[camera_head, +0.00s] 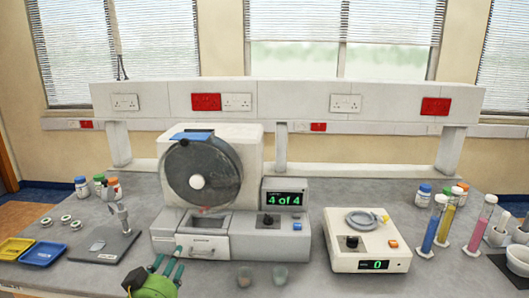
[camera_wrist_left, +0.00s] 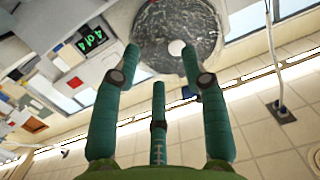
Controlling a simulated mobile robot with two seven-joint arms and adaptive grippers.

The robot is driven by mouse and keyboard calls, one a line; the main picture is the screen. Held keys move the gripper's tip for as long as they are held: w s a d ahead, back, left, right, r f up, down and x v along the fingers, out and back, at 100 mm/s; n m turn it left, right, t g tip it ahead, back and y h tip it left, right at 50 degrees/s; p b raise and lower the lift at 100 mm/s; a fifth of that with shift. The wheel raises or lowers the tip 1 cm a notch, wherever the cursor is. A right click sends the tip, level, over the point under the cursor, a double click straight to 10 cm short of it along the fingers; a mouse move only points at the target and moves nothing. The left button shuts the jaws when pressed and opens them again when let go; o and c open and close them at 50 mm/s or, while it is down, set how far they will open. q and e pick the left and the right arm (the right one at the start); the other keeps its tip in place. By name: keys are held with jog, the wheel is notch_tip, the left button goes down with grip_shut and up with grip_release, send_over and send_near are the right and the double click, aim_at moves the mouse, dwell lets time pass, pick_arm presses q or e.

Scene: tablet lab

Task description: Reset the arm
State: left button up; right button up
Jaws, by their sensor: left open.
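My left gripper (camera_head: 167,262) is low in the head view, just in front of the white tablet machine (camera_head: 255,150). It is green with dark teal fingers, which are spread and hold nothing. In the left wrist view the fingers of my left gripper (camera_wrist_left: 161,62) stand apart, with the machine's round clear drum (camera_wrist_left: 178,38) beyond them. In the head view the drum (camera_head: 202,172) stands on the machine above an open drawer (camera_head: 203,222). The machine's display (camera_head: 284,199) reads "4 of 4". My right gripper is not in view.
A white device (camera_head: 365,240) showing "0" stands to the right. Yellow (camera_head: 14,249) and blue (camera_head: 43,253) trays lie left. Tall coloured cylinders (camera_head: 435,225) stand right. Bottles stand at both sides.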

pick_arm(q)
jog(key=s+f+g, duration=0.7)
jog(key=s+f, duration=0.5)
jog(key=f, duration=0.4)
jog(key=s+d+f+m+g, duration=0.1)
jog(key=s+f+g, duration=0.25)
jog(key=s, duration=0.55)
jog(key=s+d+f+m+g, duration=0.1)
jog(key=s+f+g, duration=0.3)
jog(key=s, duration=0.5)
notch_tip(320, 180, down, 23)
jog(key=s, duration=0.2)
jog(key=s+a+f+g, duration=0.1)
jog(key=s+a+f, duration=0.1)
jog(key=s+f, duration=1.2)
jog(key=shift+s+a+f, duration=0.35)
jog(key=shift+s+a, duration=0.05)
jog(key=shift+s, duration=0.3)
